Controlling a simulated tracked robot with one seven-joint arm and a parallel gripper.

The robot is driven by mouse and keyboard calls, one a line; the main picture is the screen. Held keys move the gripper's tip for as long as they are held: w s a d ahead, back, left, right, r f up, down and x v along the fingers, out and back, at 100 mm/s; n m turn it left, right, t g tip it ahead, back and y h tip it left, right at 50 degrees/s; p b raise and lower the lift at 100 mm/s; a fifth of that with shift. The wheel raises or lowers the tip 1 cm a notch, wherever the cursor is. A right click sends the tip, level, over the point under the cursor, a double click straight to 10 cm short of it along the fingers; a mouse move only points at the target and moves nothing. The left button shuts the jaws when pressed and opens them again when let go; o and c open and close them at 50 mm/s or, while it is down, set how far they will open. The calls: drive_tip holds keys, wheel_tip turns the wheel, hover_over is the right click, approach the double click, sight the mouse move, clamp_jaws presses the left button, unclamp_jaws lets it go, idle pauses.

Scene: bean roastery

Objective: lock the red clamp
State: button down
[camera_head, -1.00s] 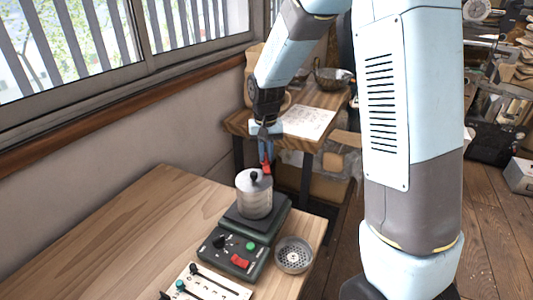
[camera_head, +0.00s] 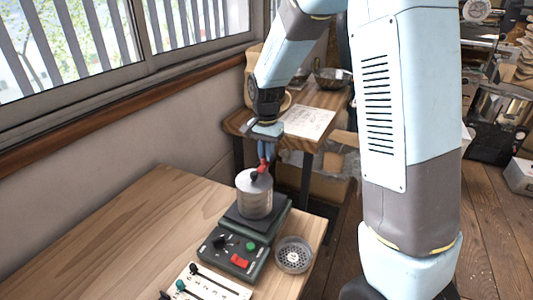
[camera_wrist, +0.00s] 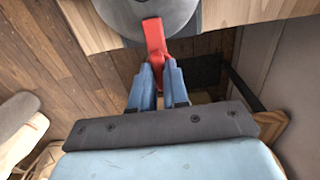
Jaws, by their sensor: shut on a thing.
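The red clamp (camera_wrist: 154,38) is a lever at the edge of the metal canister (camera_head: 254,196). In the head view the clamp (camera_head: 263,167) shows as a small red piece by the canister's lid, behind the black knob. My gripper (camera_wrist: 158,70) points at the canister, with its two blue fingers shut on the near end of the red lever. In the head view my gripper (camera_head: 265,148) is just above and behind the canister. The clamp's hinge and its far side are hidden.
The canister stands on a dark green base with a control panel (camera_head: 232,252). A round perforated metal dish (camera_head: 294,255) is right of it, and a slider panel (camera_head: 205,285) in front. The wooden table (camera_head: 120,235) is clear at left. Another table (camera_head: 240,124) stands behind.

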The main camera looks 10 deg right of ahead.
idle(0.3)
drive_tip(key=c, duration=1.1)
unclamp_jaws()
wheel_tip(320, 180, up, 14)
drive_tip(key=shift+f, duration=0.15)
drive_tip(key=s+d+r+n+t, duration=0.2)
drive_tip(key=s+d, duration=0.2)
drive_tip(key=s, duration=0.4)
drive_tip(key=s+d+r+n+t, duration=0.1)
drive_tip(key=s+d+r+n, duration=0.1)
drive_tip(key=s+d, duration=0.3)
drive_tip(key=s+d+r+n+t, duration=0.2)
drive_tip(key=s+d, duration=0.2)
drive_tip(key=s, duration=0.8)
drive_tip(key=shift+s+d+r+n+t, duration=0.15)
drive_tip(key=shift+s+d+n+t, duration=0.15)
drive_tip(key=shift+s+d+n, duration=0.1)
